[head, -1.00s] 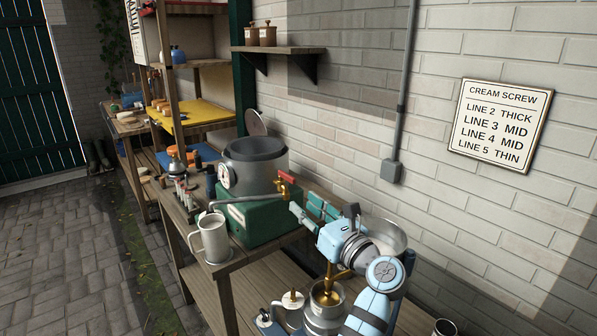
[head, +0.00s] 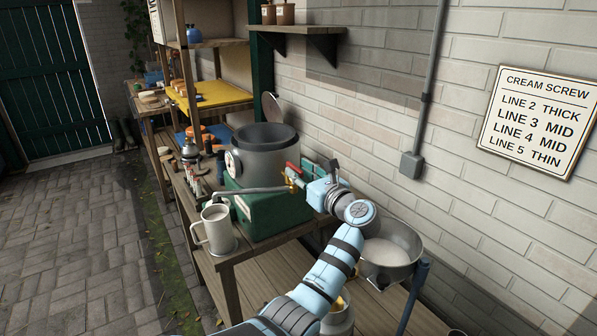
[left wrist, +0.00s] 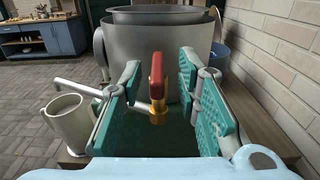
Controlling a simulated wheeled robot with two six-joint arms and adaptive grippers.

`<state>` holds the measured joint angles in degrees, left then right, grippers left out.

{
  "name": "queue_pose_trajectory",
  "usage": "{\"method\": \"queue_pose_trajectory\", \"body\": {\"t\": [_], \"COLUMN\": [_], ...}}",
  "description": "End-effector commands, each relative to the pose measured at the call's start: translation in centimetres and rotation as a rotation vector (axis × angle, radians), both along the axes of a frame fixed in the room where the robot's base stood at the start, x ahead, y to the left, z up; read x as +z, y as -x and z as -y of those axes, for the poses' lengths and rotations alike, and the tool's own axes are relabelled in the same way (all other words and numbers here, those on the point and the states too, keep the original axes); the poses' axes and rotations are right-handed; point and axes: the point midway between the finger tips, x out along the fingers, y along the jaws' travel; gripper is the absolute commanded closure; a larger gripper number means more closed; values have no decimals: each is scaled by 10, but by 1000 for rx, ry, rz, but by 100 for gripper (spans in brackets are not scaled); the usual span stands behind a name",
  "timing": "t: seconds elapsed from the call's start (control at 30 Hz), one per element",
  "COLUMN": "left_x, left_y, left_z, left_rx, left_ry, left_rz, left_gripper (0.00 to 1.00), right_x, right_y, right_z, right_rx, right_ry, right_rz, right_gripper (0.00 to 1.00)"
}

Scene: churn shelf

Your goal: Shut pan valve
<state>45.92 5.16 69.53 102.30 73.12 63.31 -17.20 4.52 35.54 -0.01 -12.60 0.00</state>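The grey pan (head: 266,160) stands on a green box at the end of the bench. Its brass valve (head: 291,176) has a red lever (head: 293,168) and faces the right side. My left gripper (head: 305,183) is at the valve. In the left wrist view its two teal finger pads are wide apart, and the upright red lever (left wrist: 157,76) and brass valve body (left wrist: 158,106) show between them. Clear gaps are on both sides, and neither pad touches the lever. My right gripper is in neither view.
A wide metal bowl (head: 392,250) is right of my left arm. The brick wall (head: 370,120) runs close along the right, with a cream screw sign (head: 538,120).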

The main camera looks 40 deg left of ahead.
Motion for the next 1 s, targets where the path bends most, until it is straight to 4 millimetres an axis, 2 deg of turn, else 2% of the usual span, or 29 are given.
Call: {"method": "queue_pose_trajectory", "body": {"t": [0.13, 0.4, 0.6, 1.0], "left_x": [-1, -1, -1, -1], "left_y": [-4, -5, -5, -5], "left_z": [-11, -13, -13, -13], "left_rx": [-1, -2, -2, -4], "left_ry": [0, 0, 0, 0], "left_rz": [0, -1, -1, -1], "left_gripper": [70, 70, 100, 100], "right_x": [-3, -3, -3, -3], "right_y": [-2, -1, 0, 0], "right_z": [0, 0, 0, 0], "right_rx": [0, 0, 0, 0], "right_ry": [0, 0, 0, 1], "right_rz": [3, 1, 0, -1], "right_gripper": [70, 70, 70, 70]}}
